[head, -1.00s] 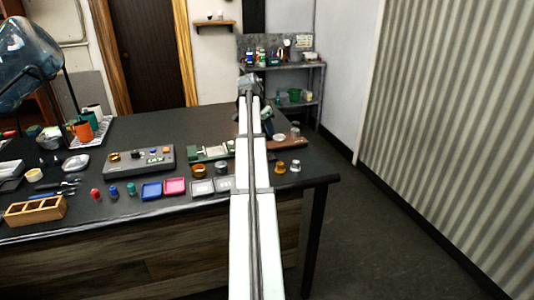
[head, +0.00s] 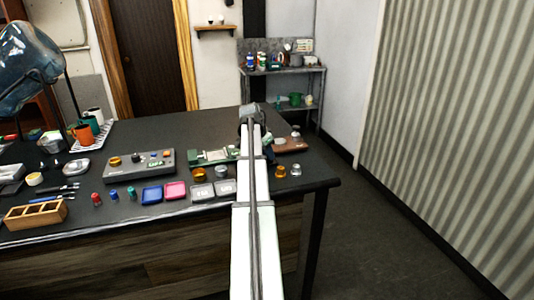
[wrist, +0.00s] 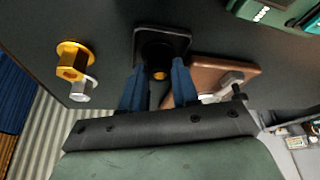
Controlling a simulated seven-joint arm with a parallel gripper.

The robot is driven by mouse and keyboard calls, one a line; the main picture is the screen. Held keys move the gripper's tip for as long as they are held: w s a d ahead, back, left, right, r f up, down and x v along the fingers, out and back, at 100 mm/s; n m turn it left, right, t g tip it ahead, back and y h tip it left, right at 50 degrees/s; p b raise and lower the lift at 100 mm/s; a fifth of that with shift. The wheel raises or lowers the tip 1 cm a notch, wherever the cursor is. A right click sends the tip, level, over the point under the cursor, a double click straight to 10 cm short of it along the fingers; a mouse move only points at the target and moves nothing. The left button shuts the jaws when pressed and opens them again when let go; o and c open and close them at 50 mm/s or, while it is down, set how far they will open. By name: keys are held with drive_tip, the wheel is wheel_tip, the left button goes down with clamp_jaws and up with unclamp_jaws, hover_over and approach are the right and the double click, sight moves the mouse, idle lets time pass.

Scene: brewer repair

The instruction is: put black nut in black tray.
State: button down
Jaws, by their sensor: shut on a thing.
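In the wrist view my gripper (wrist: 158,72) has its two blue fingers closed on a dark piece, the black nut (wrist: 156,52), with an orange spot showing low in its middle. The black tray (wrist: 180,34), a dark square with a raised rim, lies just beyond and beneath the fingertips. The nut overlaps the tray in the picture; I cannot tell whether it touches the tray. In the head view my arm hides the fingers, nut and tray.
A gold hex piece (wrist: 74,62) and a silver one (wrist: 82,89) stand left of the tray. A brown wooden board (wrist: 205,72) with a metal part is close on the right. A green device (head: 213,156) sits left of my arm. Bare tabletop surrounds the hex pieces.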

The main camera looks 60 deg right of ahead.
drive_tip(key=c, duration=0.8)
unclamp_jaws()
drive_tip(key=shift+f, duration=0.1)
drive_tip(key=shift+c, duration=0.2)
drive_tip(key=v, duration=1.2)
